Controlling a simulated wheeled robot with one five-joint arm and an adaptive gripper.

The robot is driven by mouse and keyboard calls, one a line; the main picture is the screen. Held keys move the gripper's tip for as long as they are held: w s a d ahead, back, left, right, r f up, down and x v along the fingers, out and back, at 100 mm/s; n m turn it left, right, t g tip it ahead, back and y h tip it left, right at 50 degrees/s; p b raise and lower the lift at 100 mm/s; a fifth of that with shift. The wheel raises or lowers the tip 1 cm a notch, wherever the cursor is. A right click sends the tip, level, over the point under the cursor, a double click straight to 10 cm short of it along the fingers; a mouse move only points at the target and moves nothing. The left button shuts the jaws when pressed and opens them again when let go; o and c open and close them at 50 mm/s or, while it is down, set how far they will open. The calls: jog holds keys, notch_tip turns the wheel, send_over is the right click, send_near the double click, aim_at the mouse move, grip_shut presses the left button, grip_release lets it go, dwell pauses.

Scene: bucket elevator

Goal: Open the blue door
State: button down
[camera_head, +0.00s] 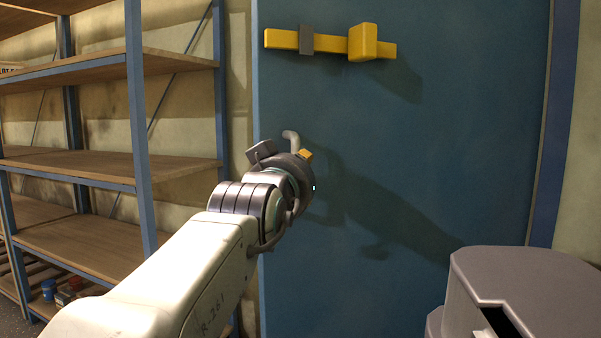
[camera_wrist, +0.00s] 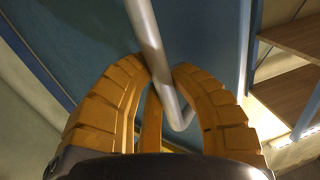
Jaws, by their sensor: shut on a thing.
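The blue door (camera_head: 450,130) fills the middle and right of the head view. Its left side edge shows as a lighter blue strip; I cannot tell whether it stands ajar. A bent grey metal handle (camera_head: 291,138) sticks out above my wrist near that left edge. In the wrist view the handle (camera_wrist: 150,35) runs between the orange fingers of my gripper (camera_wrist: 160,72), which is shut on it. In the head view, my wrist hides most of the gripper and the lower handle; only a bit of orange finger shows. A yellow bar (camera_head: 330,43) with a block lies across the door above.
A shelving rack (camera_head: 180,172) with blue posts and wooden boards stands to the left of the door. A pale wall (camera_head: 235,80) shows between them. A blue frame post (camera_head: 565,130) stands at the door's right. Small items (camera_head: 70,290) sit low on the left.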

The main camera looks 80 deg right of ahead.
jog(key=c, duration=1)
grip_release()
jog(key=shift+w, duration=0.15)
jog(key=shift+a, duration=0.1)
jog(key=a, duration=1.2)
jog(key=shift+w, duration=0.4)
